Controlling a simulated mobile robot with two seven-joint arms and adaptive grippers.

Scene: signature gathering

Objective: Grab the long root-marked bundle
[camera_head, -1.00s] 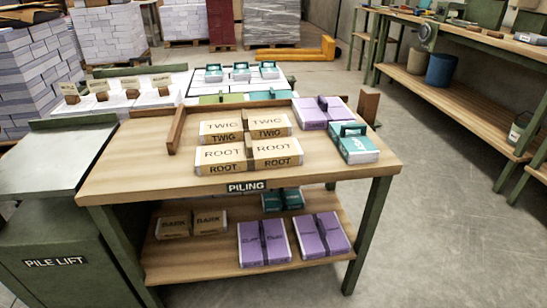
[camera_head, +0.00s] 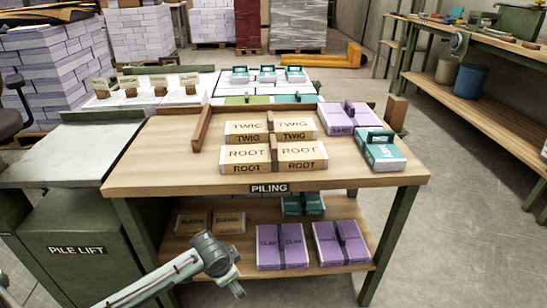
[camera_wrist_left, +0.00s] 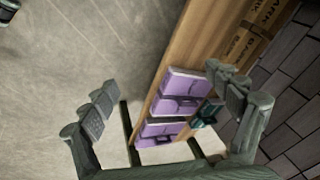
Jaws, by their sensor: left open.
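The long tan bundle marked ROOT (camera_head: 274,158) lies flat near the front edge of the piling table's top, with a dark band around its middle. The TWIG bundle (camera_head: 268,131) lies just behind it. My left gripper (camera_head: 238,289) is low in front of the table, below the top and apart from the ROOT bundle. In the left wrist view its two fingers (camera_wrist_left: 160,80) are spread wide with nothing between them. The ROOT bundle is not recognisable in that view. My right gripper is not in view.
The piling table (camera_head: 150,178) has a wooden divider (camera_head: 201,129). Purple (camera_head: 346,118) and teal (camera_head: 381,151) bundles lie right of the ROOT bundle. The lower shelf (camera_head: 330,268) holds purple (camera_head: 282,246), teal and tan bundles. The pile lift (camera_head: 60,215) stands left.

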